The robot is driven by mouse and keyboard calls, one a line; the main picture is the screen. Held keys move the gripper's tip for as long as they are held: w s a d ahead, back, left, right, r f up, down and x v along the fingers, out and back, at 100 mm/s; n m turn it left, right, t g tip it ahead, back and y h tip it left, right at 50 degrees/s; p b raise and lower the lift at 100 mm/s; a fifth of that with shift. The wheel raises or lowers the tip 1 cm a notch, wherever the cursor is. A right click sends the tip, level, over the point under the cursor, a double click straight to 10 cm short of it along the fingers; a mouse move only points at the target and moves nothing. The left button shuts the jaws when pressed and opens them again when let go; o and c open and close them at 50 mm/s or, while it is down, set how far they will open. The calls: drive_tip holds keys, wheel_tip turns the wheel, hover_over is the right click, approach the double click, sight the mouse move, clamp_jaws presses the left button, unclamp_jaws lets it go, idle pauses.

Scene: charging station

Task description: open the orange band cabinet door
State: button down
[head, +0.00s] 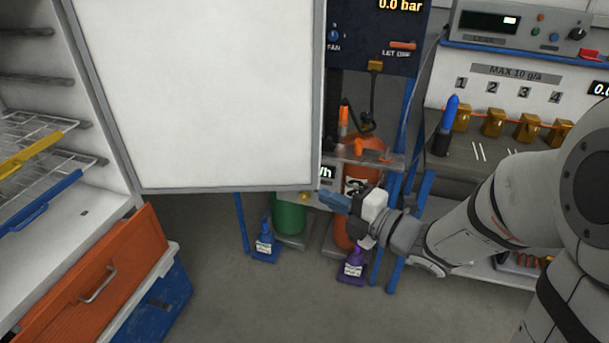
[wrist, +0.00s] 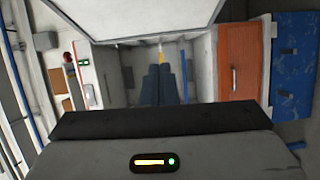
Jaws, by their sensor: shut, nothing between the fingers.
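The white cabinet door (head: 205,95) stands swung open, with the cabinet's shelved inside (head: 30,65) showing to its left. No orange band shows on the visible face. The door also fills the top of the wrist view (wrist: 150,15). My gripper (head: 326,198) is just below and right of the door's lower right corner in the head view. Its blue fingers are together and empty, also in the wrist view (wrist: 160,68). I cannot tell whether they touch the door. No door handle is visible.
Gas cylinders, a blue bottle (head: 264,247) and a purple bottle (head: 353,268) stand near my gripper. A bench (head: 500,150) is at right. Bare floor lies between.

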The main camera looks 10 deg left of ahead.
drive_tip(key=w+a+n+g+y+p, duration=0.1)
drive_tip(key=w+a+p, duration=0.6)
drive_tip(key=a+p, duration=0.2)
idle(0.6)
drive_tip(key=shift+a+f, duration=0.1)
